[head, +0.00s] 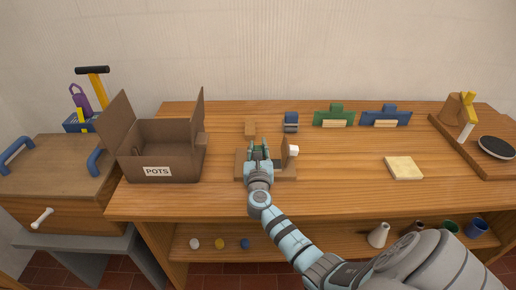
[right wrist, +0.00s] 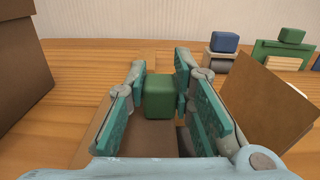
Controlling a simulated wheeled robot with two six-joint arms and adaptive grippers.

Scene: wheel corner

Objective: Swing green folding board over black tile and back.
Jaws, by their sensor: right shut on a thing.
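A green board (head: 334,117) with a pale strip on its front and a tab on top stands at the back of the table. It is partly visible at the right edge of the right wrist view (right wrist: 284,50). My right gripper (head: 258,146) is well to the left of that board. It is shut on a small green block (right wrist: 160,97), low over a brown wooden fixture (head: 286,171). The block is mostly hidden by the fingers in the head view. I cannot make out a black tile. My left gripper is not in view.
A tilted brown panel (right wrist: 265,105) stands close to the gripper's right. An open POTS box (head: 160,150) is at left. A blue board (head: 386,117), a cream tile (head: 403,167) and a round black disc (head: 496,147) are to the right.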

